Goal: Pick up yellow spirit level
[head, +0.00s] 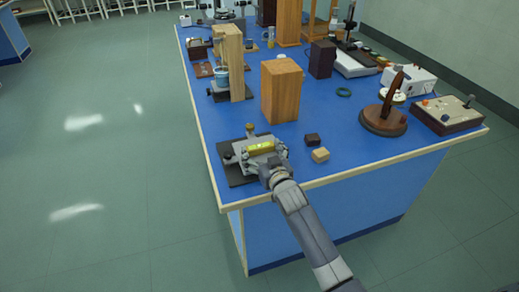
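The yellow spirit level (261,147) lies near the front left corner of the blue bench, over a grey metal device on a dark base plate (233,178). My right gripper (267,161) reaches in from the lower right and is right at the level, over its near side. The grey fingers blend with the grey device, so I cannot tell whether they touch the level or are open or shut. The underside of the level is hidden. My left gripper is not in view.
A small dark block (312,140) and a light wooden block (320,155) lie right of the level. A tall wooden block (282,91) stands behind it. A brown round-based stand (383,121) and a control box (447,115) stand at the right. The bench's front edge is close.

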